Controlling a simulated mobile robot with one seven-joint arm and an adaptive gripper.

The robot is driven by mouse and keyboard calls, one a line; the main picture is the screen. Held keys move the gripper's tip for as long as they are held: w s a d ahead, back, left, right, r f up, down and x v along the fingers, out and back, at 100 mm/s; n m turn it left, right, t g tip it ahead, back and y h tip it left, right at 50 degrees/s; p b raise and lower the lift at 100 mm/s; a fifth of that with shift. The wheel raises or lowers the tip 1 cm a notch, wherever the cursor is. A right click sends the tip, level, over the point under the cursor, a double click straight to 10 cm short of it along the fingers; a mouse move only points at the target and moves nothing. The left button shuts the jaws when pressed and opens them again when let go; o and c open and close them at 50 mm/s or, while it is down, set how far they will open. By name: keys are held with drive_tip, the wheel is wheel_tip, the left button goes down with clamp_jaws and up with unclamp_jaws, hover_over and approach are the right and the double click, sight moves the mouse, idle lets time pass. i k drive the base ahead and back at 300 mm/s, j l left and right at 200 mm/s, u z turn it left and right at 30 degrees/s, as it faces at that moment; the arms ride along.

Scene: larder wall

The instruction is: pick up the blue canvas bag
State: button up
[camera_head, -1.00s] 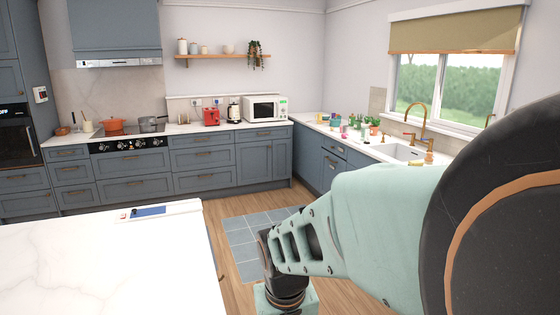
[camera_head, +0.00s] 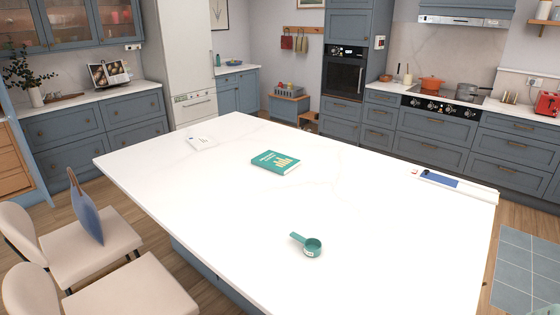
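A blue bag (camera_head: 86,209) with a brown strap at its top stands tilted on the seat of a beige chair (camera_head: 106,240) at the left. It is seen nearly edge-on, so its face is narrow in the picture. It is beside the white-topped island, apart from the island's edge as far as I can tell. My gripper and arm are not in view.
The large white island (camera_head: 390,224) fills the middle. On it are a green book (camera_head: 275,162), a green measuring cup (camera_head: 311,247) and a blue-and-white item (camera_head: 455,186). A second beige chair (camera_head: 135,295) stands in front.

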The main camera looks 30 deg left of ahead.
sight(86, 212)
drive_tip(key=u, duration=2.85)
drive_tip(key=j+u, duration=0.3)
drive_tip(key=i+j+u, duration=0.15)
drive_tip(key=j, duration=0.2)
drive_tip(key=i+j+u, duration=0.25)
drive_tip(key=i+j, duration=0.25)
drive_tip(key=i, duration=0.15)
drive_tip(key=i+j+u, duration=0.1)
drive_tip(key=i+j, duration=0.2)
drive_tip(key=i, duration=0.2)
drive_tip(key=i+z, duration=0.2)
drive_tip(key=z, duration=0.15)
drive_tip(key=i+z, duration=0.2)
drive_tip(key=z, duration=0.15)
drive_tip(key=i+j+z, duration=0.15)
drive_tip(key=z, duration=0.2)
